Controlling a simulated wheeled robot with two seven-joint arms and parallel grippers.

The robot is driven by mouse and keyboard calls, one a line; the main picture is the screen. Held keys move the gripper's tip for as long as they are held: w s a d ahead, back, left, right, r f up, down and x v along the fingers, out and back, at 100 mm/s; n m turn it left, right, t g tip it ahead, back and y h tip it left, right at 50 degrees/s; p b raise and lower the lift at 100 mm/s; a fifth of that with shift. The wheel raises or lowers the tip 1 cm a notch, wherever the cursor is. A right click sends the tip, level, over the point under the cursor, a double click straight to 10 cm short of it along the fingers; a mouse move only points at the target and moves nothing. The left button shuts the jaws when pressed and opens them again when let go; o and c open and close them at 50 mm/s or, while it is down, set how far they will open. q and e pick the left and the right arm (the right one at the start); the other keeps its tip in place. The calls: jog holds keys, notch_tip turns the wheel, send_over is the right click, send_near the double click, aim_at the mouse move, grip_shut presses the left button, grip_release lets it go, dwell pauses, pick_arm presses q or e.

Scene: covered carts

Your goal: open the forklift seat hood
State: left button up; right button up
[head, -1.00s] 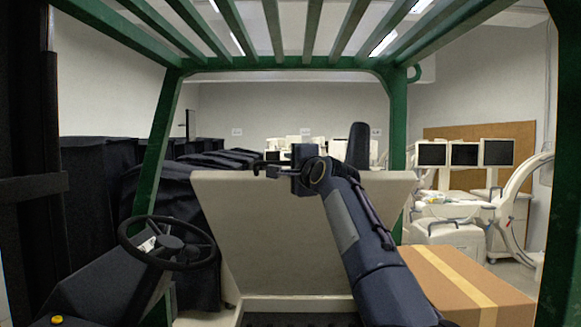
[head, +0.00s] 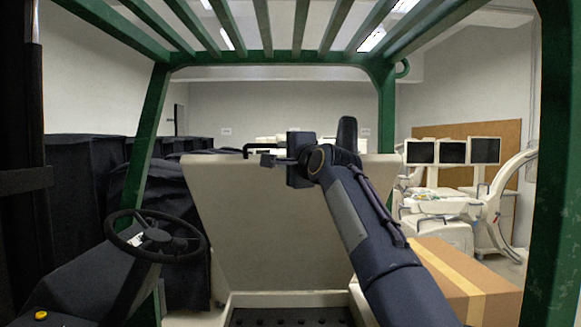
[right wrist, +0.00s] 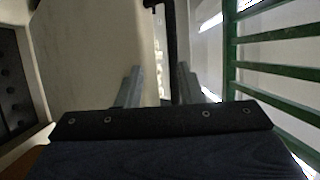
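The seat hood (head: 265,215) is a broad beige panel in the middle of the head view, wide at the top and narrow at the bottom. I cannot tell how far it is raised. A thin black handle (head: 262,147) shows at its top edge, and in the right wrist view it is a dark bar (right wrist: 169,45). My right gripper (head: 268,160) is at the hood's top edge, close to the handle. In the wrist view its two fingers (right wrist: 158,80) are apart with nothing between them, and the handle lies beyond the tips. My left gripper is out of view.
Green posts and roof bars (head: 383,115) frame the space. A steering wheel (head: 155,238) stands at left and a dark seat back (head: 347,135) behind the hood. A cardboard box (head: 465,285) is at right, with covered carts (head: 85,180) at left.

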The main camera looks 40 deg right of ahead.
jog(key=b+v, duration=0.2)
jog(key=v, duration=0.2)
jog(key=shift+d, duration=0.1)
dwell(0.3)
